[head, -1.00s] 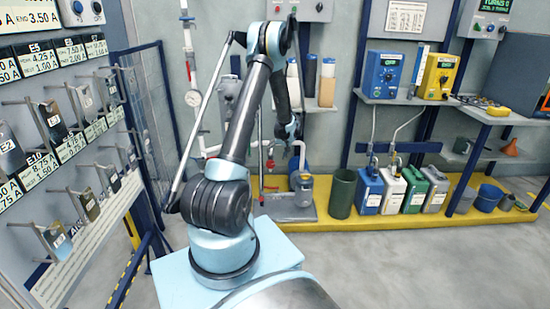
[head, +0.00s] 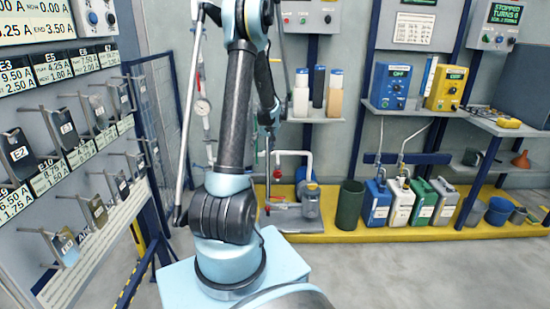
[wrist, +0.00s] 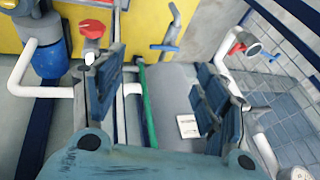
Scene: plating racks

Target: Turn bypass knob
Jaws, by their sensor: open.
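My gripper (wrist: 160,95) is open, its two dark blue fingers apart with nothing between them. Which fitting is the bypass knob I cannot tell, as no label is readable. In the wrist view a red knob (wrist: 92,28) shows beyond the left finger, and a red round fitting (wrist: 236,48) on white pipe is at the upper right. A blue handle (wrist: 165,47) lies between them at the top. My gripper touches none of them visibly. In the head view a small red handle (head: 277,174) is on the pipework below my arm's end.
A dark green bin (head: 350,205) and several coloured jugs are to the right. A rack of hanging plates (head: 25,100) is at left. The grey floor is clear at front right.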

